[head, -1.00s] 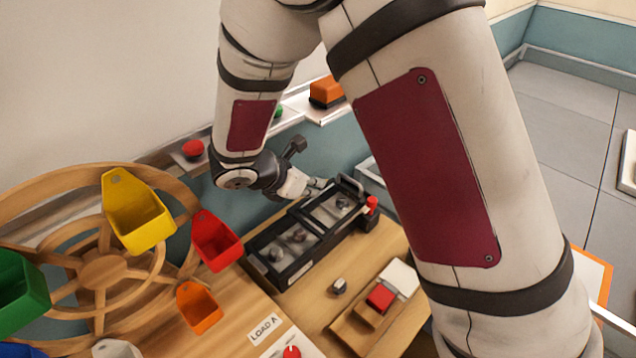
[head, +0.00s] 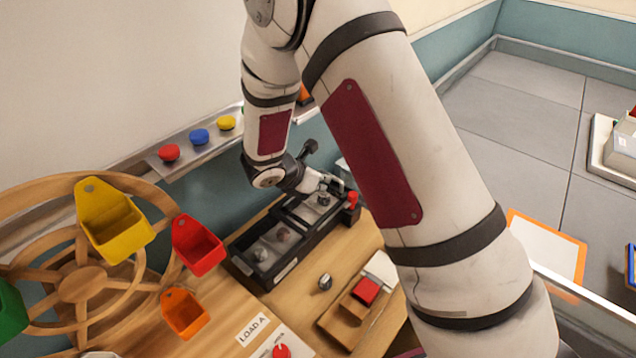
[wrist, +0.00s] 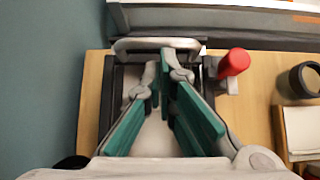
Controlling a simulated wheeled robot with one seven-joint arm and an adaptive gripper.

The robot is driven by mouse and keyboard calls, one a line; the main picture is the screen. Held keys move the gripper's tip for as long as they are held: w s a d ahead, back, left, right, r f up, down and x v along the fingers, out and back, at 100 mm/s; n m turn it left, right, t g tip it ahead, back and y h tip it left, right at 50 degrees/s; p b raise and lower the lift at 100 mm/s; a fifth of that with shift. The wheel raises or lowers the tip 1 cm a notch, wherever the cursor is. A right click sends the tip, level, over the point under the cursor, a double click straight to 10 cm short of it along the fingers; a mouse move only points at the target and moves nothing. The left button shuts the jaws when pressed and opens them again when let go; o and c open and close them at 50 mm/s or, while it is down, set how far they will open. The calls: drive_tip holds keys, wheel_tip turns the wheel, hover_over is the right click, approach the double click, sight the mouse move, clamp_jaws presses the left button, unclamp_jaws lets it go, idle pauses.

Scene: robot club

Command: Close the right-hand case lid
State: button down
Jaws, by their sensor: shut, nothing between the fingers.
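A long black case (head: 272,270) with two sections stands on the wooden table. Its left section (head: 266,250) shows rounded metal-looking parts inside. The right section (head: 305,212) is partly hidden by my gripper. In the wrist view, a grey bar handle (wrist: 157,43) crosses the far end of the case frame (wrist: 108,105). My gripper (head: 328,186) is over the right-hand section. In the wrist view, its teal-padded fingers (wrist: 158,72) are shut and empty, their tips just short of the handle. Whether they touch anything, and the exact lid position, I cannot tell.
A red knob (head: 352,198) stands beside the case's right end. A small metal part (head: 325,282) and a wooden tray with a red block (head: 365,290) lie in front. A wooden wheel with coloured buckets (head: 112,222) is at left. A wall runs behind.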

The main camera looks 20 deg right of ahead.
sight(330, 175)
drive_tip(key=w+d, duration=0.1)
drive_tip(key=w+d+b, duration=0.1)
drive_tip(key=d, duration=0.1)
drive_tip(key=shift+w+d, duration=0.1)
idle(0.4)
drive_tip(key=s+a, duration=0.1)
drive_tip(key=a+r, duration=0.1)
drive_tip(key=s+a, duration=0.1)
drive_tip(key=a, duration=0.1)
drive_tip(key=shift+s+r+p, duration=0.3)
drive_tip(key=shift+s, duration=0.05)
drive_tip(key=v, duration=0.9)
